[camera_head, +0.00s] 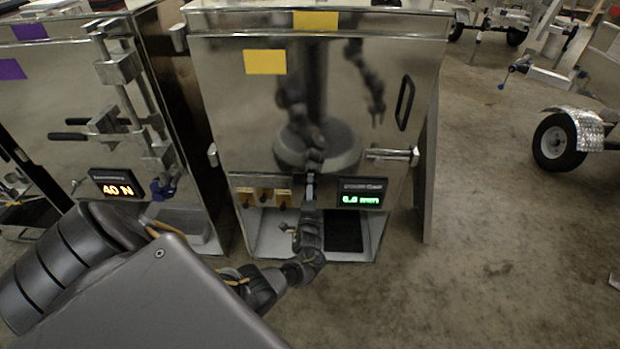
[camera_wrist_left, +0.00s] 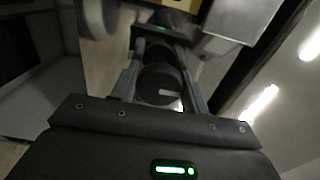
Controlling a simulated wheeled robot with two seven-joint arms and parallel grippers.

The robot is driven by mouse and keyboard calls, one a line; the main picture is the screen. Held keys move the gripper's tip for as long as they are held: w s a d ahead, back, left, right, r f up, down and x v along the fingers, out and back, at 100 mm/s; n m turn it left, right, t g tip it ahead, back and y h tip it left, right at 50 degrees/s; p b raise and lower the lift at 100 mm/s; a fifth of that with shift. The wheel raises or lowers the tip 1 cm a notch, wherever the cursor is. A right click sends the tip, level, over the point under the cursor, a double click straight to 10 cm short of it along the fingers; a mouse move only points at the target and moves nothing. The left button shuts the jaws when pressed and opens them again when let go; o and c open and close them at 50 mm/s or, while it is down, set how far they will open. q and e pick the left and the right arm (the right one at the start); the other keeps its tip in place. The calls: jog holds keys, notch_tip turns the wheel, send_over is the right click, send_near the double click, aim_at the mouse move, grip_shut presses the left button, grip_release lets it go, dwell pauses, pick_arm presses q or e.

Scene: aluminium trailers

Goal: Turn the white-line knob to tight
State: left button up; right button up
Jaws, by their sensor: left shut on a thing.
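The white-line knob (camera_wrist_left: 158,78) is a dark round knob with a short white mark on its face, lying roughly level in the left wrist view. My left gripper (camera_head: 310,184) is at the lower front of the middle metal cabinet (camera_head: 225,95). Its two fingers stand on either side of the knob in the left wrist view and are shut on it. In the head view my gripper hides the knob. A dark display (camera_head: 361,194) with a green mm reading is just right of my gripper. My right gripper is not in view.
Several small brass-coloured fittings (camera_head: 263,197) sit left of my gripper. A door handle (camera_head: 404,103) and a latch (camera_head: 392,154) stick out at the right. The left cabinet carries clamps (camera_head: 118,68) and an orange "40 N" display (camera_head: 116,186).

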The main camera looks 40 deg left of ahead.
pick_arm(q)
jog(key=shift+d, duration=0.15)
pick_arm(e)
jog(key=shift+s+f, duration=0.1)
pick_arm(q)
jog(key=o, duration=1)
jog(key=shift+c, duration=0.2)
jog(key=shift+o, duration=0.2)
jog(key=shift+s, duration=0.1)
jog(key=p+v, duration=0.2)
jog(key=v, duration=0.8)
jog(key=shift+s+d+p, duration=0.15)
jog(key=shift+d+p, duration=0.05)
jog(key=shift+p, duration=0.1)
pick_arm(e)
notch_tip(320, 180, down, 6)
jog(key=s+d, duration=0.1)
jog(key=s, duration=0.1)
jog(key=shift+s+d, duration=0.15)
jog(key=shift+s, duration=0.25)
pick_arm(q)
jog(key=shift+f, duration=0.1)
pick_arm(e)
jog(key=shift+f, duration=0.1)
